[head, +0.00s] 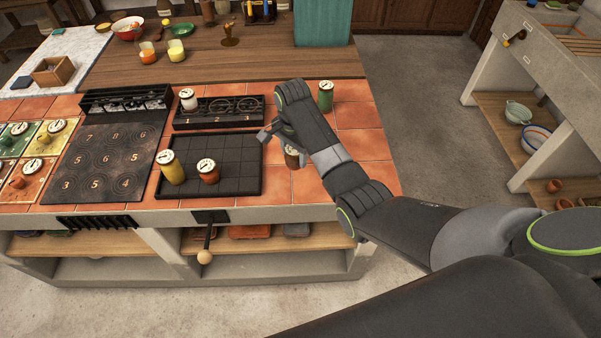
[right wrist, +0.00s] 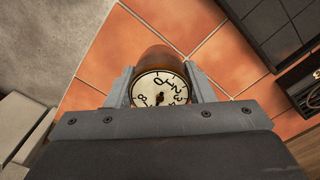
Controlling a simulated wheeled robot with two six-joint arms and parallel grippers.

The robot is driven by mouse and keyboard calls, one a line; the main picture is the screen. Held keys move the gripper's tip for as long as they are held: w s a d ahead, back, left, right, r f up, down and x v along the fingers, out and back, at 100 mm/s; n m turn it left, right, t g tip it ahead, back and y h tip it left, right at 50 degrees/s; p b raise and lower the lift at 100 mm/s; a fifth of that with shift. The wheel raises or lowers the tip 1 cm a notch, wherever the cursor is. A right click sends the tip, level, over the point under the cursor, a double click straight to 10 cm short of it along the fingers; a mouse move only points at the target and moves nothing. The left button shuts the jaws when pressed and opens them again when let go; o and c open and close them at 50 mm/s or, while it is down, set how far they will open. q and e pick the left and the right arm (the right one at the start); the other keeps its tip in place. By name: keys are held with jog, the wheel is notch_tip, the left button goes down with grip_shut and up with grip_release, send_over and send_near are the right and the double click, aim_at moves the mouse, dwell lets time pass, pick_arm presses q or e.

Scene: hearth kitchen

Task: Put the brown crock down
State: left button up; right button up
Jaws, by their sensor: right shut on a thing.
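My right gripper (right wrist: 160,84) is shut on the brown crock (right wrist: 162,62), one finger on each side of it. The crock has a pale round dial lid with black numbers and a pointer. In the head view the crock (head: 292,158) shows only in part below my right arm, over the terracotta tiles (head: 366,147) right of the black gridded tray (head: 245,186). I cannot tell whether its base touches the tiles. My left gripper is not in view.
A yellow crock (head: 171,170) and an orange-brown crock (head: 208,173) stand on the gridded tray. A green crock (head: 325,97) stands on the tiles behind my arm. A white-topped crock (head: 188,99) is by the numbered black rack (head: 220,113). Bare tiles lie at the counter's right end.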

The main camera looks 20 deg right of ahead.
aim_at(294, 160)
notch_tip(294, 160, down, 2)
jog(key=shift+w+f, duration=0.15)
jog(key=shift+f, duration=2.05)
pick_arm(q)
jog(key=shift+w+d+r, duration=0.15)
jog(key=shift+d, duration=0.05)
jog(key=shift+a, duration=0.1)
pick_arm(e)
jog(key=shift+f, duration=0.15)
jog(key=o, duration=1.3)
jog(key=shift+c, duration=0.2)
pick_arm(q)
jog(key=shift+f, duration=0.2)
pick_arm(e)
notch_tip(294, 160, up, 12)
jog(key=shift+r, duration=0.15)
